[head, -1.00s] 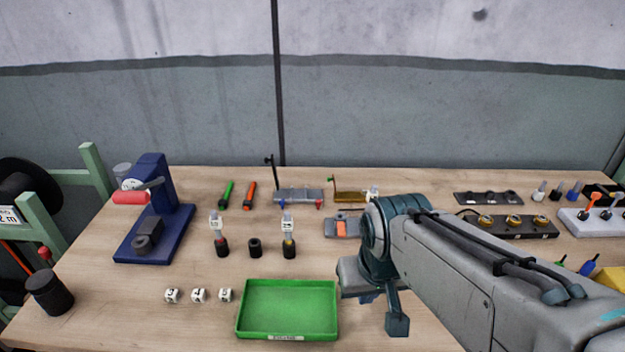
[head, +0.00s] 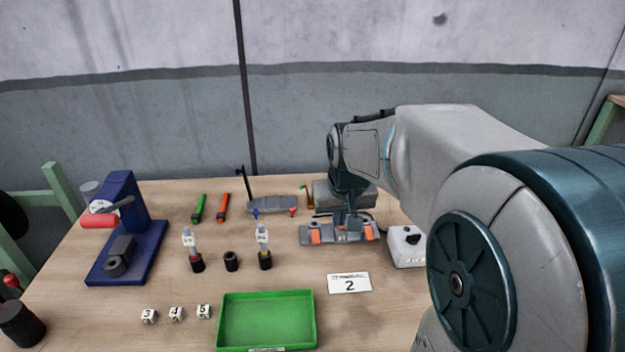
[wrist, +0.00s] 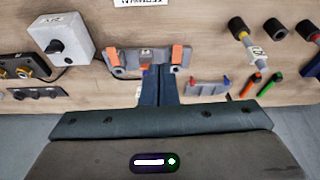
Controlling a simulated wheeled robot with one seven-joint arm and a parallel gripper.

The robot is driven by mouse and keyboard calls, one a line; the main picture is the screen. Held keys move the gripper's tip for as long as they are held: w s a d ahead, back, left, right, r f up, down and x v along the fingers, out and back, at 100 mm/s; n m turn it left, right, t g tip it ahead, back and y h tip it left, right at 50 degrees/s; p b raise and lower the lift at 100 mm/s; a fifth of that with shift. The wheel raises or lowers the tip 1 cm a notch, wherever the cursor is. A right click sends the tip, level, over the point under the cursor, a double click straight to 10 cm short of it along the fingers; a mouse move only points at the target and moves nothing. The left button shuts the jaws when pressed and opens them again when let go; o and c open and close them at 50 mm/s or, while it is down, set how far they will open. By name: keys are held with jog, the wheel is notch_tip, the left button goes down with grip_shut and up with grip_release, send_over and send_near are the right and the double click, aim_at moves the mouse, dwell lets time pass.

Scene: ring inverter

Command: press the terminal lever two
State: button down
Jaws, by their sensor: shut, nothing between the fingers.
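The grey terminal block (head: 340,236) has two orange levers, one at its left end (head: 314,237) and one at its right end (head: 369,233). It also shows in the wrist view (wrist: 146,58), turned around, with both orange levers near its ends. No number is readable on either lever. A white card (head: 349,283) reading "TERMINAL 2" lies in front of the block. My gripper (head: 349,225) is shut and empty, pointing down at the block between the levers. In the wrist view its fingertips (wrist: 159,70) overlap the block's edge; contact cannot be told.
A grey box with a black knob (head: 406,245) stands close to the block's right. A grey stand (head: 272,205) with blue and red parts is behind left. A green tray (head: 266,320) lies in front left. My arm hides the table's right side.

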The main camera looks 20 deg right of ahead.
jog(key=w+d, duration=0.4)
jog(key=w, duration=0.3)
jog(key=shift+d+m+p, duration=0.3)
jog(key=shift+d+p, duration=0.05)
jog(key=shift+d, duration=0.05)
jog(key=shift+r, duration=0.1)
jog(key=p+x, duration=0.1)
jog(key=x, duration=0.9)
jog(key=shift+w+d, duration=0.1)
jog(key=shift+t+b, duration=0.3)
jog(key=shift+b, duration=0.25)
jog(key=shift+b, duration=0.3)
